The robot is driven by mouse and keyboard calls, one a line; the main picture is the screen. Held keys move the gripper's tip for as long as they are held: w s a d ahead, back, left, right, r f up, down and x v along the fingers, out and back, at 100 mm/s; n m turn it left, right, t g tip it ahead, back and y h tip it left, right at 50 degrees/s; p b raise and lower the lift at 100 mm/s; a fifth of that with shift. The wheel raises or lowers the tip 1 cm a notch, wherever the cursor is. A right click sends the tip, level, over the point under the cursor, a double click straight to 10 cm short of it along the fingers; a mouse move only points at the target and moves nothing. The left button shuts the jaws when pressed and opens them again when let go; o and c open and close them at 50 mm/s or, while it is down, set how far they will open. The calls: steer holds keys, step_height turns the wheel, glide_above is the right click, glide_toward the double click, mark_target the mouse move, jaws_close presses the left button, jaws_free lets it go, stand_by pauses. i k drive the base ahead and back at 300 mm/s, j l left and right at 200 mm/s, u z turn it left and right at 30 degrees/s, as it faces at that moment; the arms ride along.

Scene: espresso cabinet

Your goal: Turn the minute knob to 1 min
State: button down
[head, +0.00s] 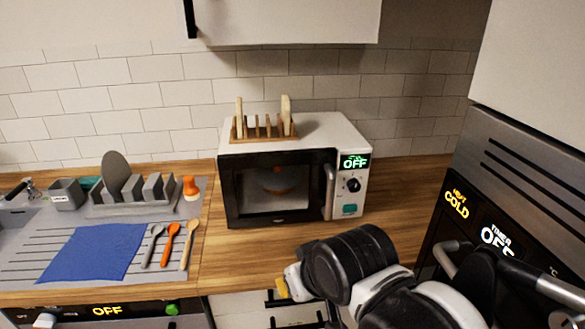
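The white microwave (292,134) stands on the wooden counter with its dark door (275,190) closed. Its knob (353,185) is a small dark round dial on the right-hand panel, below a lit display (354,162) reading OFF in green. The knob's pointer is too small to read. My arm is in the lower right foreground, in front of and below the microwave. The pale, yellow-tipped end (291,283) at its left seems to be my gripper, apart from the knob. Its fingers cannot be made out clearly, and I see nothing held.
The microwave door handle (329,190) stands out left of the knob, and a green button (349,210) is below it. A toast rack (262,132) sits on top. An oven front (480,215) with handles is at right. Counter right of the microwave is clear.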

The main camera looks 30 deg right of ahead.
mark_target(353, 185)
steer(key=j+z, duration=0.2)
steer(key=z, duration=0.2)
steer(key=k+j+z, duration=0.1)
steer(key=z, duration=0.3)
steer(key=k+j+z, duration=0.15)
steer(key=j+z, duration=0.25)
steer(key=l, duration=0.1)
